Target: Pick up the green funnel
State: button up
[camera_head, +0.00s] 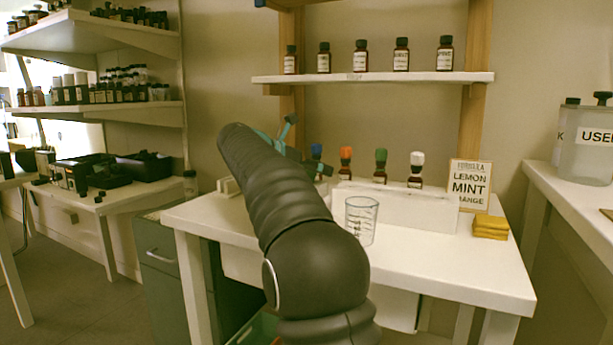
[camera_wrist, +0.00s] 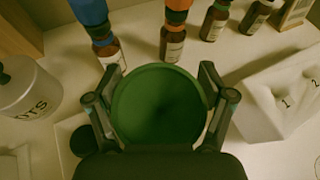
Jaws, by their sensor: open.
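The green funnel (camera_wrist: 158,108) shows in the wrist view as a wide dark green round mouth, seen from above. My gripper (camera_wrist: 160,74) is open, with one finger on the left side of the funnel and one on the right. I cannot tell whether the fingers touch its rim. My palm hides the funnel's near edge. In the head view my arm reaches over the white table (camera_head: 430,262) and hides the funnel; only parts of my gripper show past the arm.
Bottles with blue (camera_head: 316,152), orange (camera_head: 346,160), green (camera_head: 380,163) and white (camera_head: 416,168) tops stand behind a white block (camera_wrist: 262,118). A glass beaker (camera_head: 361,220), a sign (camera_head: 469,184) and yellow pads (camera_head: 491,227) are nearby. A labelled container (camera_wrist: 28,88) stands left in the wrist view.

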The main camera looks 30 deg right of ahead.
jog(key=c, duration=0.7)
jog(key=shift+r, duration=0.15)
